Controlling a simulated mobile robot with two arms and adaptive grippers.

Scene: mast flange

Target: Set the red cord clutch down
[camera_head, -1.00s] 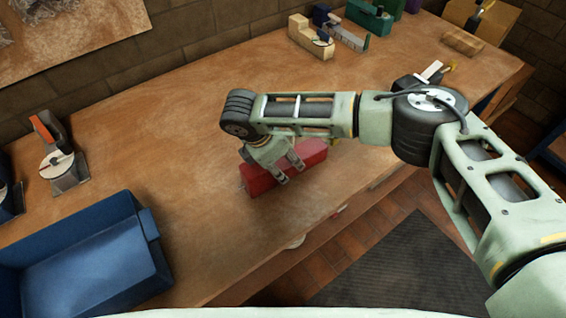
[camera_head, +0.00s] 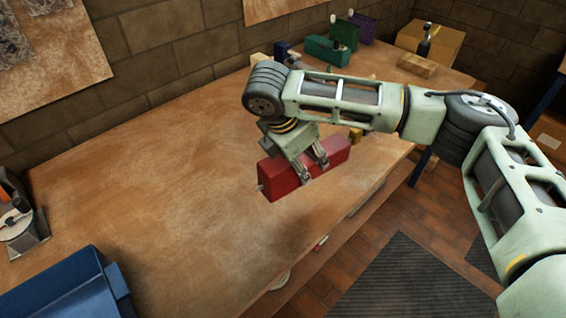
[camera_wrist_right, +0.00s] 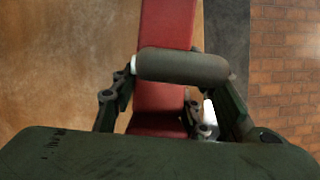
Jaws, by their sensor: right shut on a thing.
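The red cord clutch (camera_head: 282,181) is a long red block with a small pale stub at its left end. My right gripper (camera_head: 312,168) is shut on it from above, with the fingers across its middle. The clutch appears to hang above the bench, with a soft shadow on the wood below it. In the right wrist view the red clutch (camera_wrist_right: 167,25) lies between the fingers, and a dark grey cylinder (camera_wrist_right: 183,66) with a white end crosses it. Part of the clutch is hidden by the fingers. My left gripper is not in view.
The wooden bench (camera_head: 150,190) is widely clear left of the clutch. A blue bin (camera_head: 70,290) stands at front left, with an orange-and-grey device (camera_head: 20,215) behind it. A green box (camera_head: 327,50) and a wooden block (camera_head: 416,66) are at the back. The front edge is close.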

